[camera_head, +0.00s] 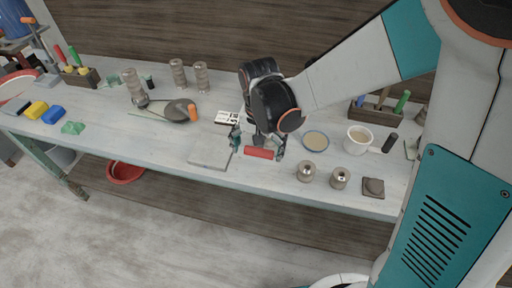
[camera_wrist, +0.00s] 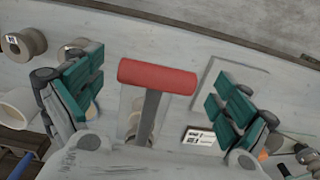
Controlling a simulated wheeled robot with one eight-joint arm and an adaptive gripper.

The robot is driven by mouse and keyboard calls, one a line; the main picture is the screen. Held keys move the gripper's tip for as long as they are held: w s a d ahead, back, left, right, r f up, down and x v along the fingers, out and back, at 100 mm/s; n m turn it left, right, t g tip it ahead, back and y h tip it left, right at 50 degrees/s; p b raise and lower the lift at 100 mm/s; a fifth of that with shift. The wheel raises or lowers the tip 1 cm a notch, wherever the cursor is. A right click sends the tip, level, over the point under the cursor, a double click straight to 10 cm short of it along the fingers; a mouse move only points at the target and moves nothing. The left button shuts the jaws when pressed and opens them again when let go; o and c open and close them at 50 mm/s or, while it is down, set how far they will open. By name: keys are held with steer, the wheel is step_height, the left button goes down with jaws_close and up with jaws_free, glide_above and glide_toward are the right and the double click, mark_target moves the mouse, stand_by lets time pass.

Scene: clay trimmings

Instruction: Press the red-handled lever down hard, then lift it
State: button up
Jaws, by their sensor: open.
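The lever's red handle (camera_head: 259,153) lies crosswise near the front edge of the workbench, below my gripper (camera_head: 257,144). In the wrist view the red handle (camera_wrist: 157,76) tops a grey shaft (camera_wrist: 151,118), forming a T. My gripper (camera_wrist: 161,90) is open, with one teal finger to each side of the handle and a visible gap on both sides. Neither finger appears to touch it. The lever's base is mostly hidden by my wrist and arm in the head view.
A flat pale board (camera_head: 211,153) lies just left of the handle. A printed card (camera_head: 227,117) is behind it.

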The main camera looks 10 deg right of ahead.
steer(key=shift+f, duration=0.3)
steer(key=shift+c, duration=0.2)
steer(key=c, duration=1.5)
steer(key=w+d+r+p, duration=0.2)
steer(key=w+r+p, duration=0.35)
steer(key=r, duration=0.55)
steer(key=w+d+r+p, duration=0.2)
steer(key=w+r+p, duration=0.35)
steer(key=r, duration=0.55)
steer(key=shift+w+d+r+p, duration=1)
steer(key=shift+w+d, duration=0.45)
steer(key=shift+w, duration=2.45)
steer(key=shift+w+d+r+p, duration=0.75)
steer(key=shift+w+d+r, duration=0.5)
steer(key=shift+w, duration=2.65)
steer(key=shift+w+d+r+p, duration=0.9)
steer(key=shift+w+d, duration=0.75)
steer(key=shift+w, duration=2.25)
